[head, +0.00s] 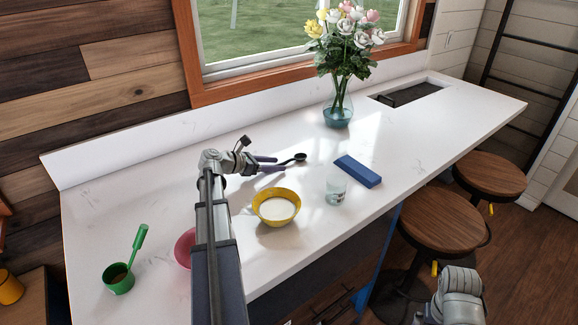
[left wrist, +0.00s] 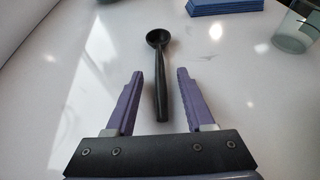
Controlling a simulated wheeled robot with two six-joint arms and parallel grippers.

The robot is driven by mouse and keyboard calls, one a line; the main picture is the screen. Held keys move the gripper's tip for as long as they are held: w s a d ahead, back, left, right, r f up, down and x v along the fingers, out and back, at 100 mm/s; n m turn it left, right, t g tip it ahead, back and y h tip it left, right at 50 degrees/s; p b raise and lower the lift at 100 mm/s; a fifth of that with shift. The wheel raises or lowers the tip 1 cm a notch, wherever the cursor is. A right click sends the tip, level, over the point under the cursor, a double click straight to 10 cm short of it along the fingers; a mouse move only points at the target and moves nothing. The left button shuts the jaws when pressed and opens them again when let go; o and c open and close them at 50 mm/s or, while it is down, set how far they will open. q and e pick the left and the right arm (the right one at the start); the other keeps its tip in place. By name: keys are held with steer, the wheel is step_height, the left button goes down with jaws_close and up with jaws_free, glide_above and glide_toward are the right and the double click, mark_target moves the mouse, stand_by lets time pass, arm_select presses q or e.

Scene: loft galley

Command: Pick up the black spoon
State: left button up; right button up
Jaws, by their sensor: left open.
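The black spoon (head: 300,157) lies on the white counter, just beyond my left gripper (head: 267,163) in the head view. In the left wrist view the spoon (left wrist: 161,85) has its round bowl at the far end and its handle pointing back toward me. My left gripper (left wrist: 156,102) is open, with its two purple fingers on either side of the handle's near end. I see no contact between the fingers and the spoon. Part of the handle is hidden behind the gripper in the head view. My right arm shows at the lower right, but its fingers are not visible.
A yellow bowl (head: 276,207) with white contents, a glass (head: 336,190) and a blue block (head: 357,171) stand to the right. A pink bowl (head: 184,248) is partly behind my left arm.

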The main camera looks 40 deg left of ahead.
arm_select(q)
jaws_close()
stand_by(0.4)
